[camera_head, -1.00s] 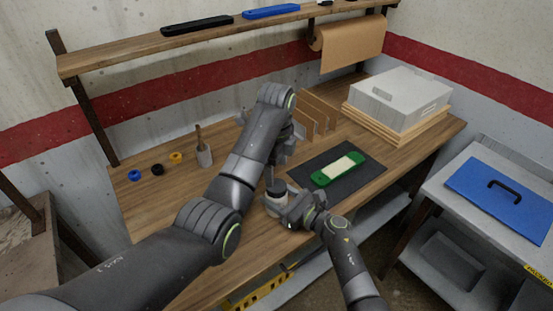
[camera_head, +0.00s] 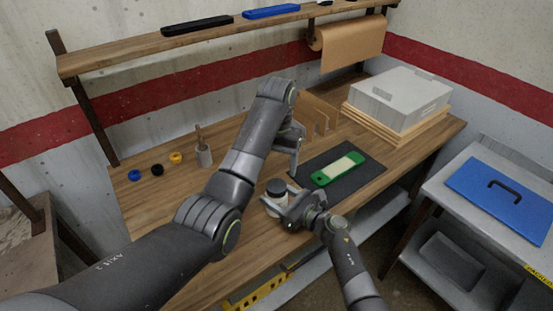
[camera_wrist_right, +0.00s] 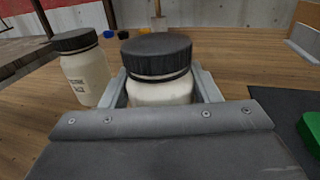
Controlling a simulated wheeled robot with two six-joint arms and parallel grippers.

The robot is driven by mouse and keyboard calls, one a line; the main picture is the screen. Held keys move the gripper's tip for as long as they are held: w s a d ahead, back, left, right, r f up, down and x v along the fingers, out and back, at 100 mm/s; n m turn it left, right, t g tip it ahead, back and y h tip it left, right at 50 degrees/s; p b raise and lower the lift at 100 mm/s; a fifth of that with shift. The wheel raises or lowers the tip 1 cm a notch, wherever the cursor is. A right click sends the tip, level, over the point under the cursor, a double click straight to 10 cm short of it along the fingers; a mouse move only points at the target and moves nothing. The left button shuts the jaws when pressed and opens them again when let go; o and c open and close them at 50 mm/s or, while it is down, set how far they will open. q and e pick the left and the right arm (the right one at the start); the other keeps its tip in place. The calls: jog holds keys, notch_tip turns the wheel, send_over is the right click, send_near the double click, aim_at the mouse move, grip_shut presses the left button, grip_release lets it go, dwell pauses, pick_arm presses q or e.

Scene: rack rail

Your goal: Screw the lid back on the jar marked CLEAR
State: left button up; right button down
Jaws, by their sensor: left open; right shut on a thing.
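A white jar (camera_head: 274,207) stands on the bench with a black lid (camera_head: 277,187) on top. My right gripper (camera_head: 287,209) is shut around its body. In the right wrist view the jar (camera_wrist_right: 162,93) is upright between the fingers and its lid (camera_wrist_right: 156,53) sits level on it. How tightly the lid sits cannot be told, and no label shows on this jar. My left gripper (camera_head: 297,160) is open and empty, above and behind the lid, apart from it. A second white jar (camera_wrist_right: 87,77) with a black lid and a hard-to-read label stands left in the right wrist view.
A green-framed piece (camera_head: 338,169) lies on a dark mat (camera_head: 360,180). Wooden dividers (camera_head: 318,112) and a grey box (camera_head: 398,98) stand behind. A shelf (camera_head: 215,37) hangs above.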

aim_at(276, 185)
pick_arm(q)
jog(key=n, duration=0.6)
jog(key=shift+r, duration=0.25)
jog(key=n, duration=0.5)
jog(key=shift+r, duration=0.15)
jog(key=shift+f, duration=4)
